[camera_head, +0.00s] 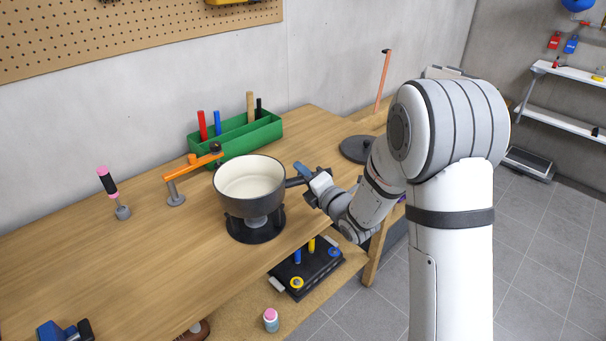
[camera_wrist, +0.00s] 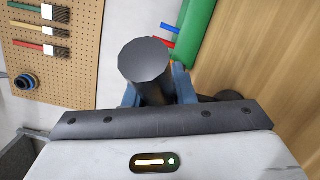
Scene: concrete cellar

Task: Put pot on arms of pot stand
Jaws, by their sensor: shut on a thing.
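The pot (camera_head: 248,190) is dark grey outside and cream inside. It sits upright above the black pot stand (camera_head: 256,229) on the wooden workbench. The pot covers most of the stand's arms, so I cannot tell whether it rests on them. My gripper (camera_head: 307,176) is at the pot's right side, shut on its dark handle. In the wrist view the handle's round end (camera_wrist: 146,60) stands up between my blue fingers (camera_wrist: 183,84). The pot body is hidden there behind the handle and gripper.
A green box (camera_head: 238,140) with upright tools stands behind the pot. An orange-armed clamp (camera_head: 193,168) and a pink-and-black handle (camera_head: 108,183) are to the left.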

